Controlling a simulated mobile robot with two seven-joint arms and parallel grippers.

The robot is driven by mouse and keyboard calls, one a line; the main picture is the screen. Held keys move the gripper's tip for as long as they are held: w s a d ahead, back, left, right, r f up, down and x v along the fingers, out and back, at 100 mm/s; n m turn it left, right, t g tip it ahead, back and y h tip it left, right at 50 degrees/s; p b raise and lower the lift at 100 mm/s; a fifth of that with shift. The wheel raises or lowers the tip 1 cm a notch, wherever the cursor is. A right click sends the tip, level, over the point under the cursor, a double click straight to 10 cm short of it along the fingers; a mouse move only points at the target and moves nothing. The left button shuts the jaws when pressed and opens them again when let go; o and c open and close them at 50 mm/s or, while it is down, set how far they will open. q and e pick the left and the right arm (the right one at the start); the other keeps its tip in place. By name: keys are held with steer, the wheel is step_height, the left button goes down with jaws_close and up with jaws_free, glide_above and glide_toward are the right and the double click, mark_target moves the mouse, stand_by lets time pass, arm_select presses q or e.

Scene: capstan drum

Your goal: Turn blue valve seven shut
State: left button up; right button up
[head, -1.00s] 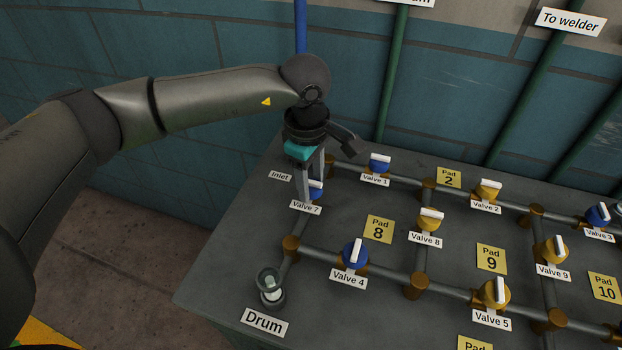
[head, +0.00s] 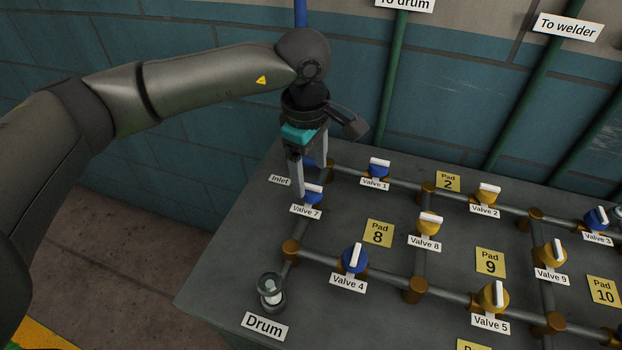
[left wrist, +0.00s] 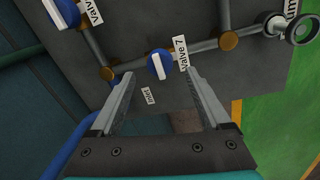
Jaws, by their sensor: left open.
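Blue valve 7 (head: 314,198) sits on the pipe at the left of the bench, with its label (head: 305,210) in front. Its white handle (head: 313,187) lies across the pipe; the left wrist view also shows this blue valve (left wrist: 154,70) with the bar crosswise to the pipe. My left gripper (head: 308,191) is open and empty, pointing down just above and behind the valve. In the left wrist view, the valve appears between the two fingertips (left wrist: 160,76), with a gap on each side. My right gripper is out of view.
Blue valve 1 (head: 379,168) and blue valve 4 (head: 355,259) are the close neighbours, with yellow valve 8 (head: 429,224) to the right. The tiled wall (head: 230,110) rises behind the bench.

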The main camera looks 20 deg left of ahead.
mark_target(308, 195)
arm_select(q)
step_height(308, 195, up, 11)
steer(key=p, duration=0.1)
steer(key=shift+s, duration=0.45)
steer(key=shift+a, duration=0.1)
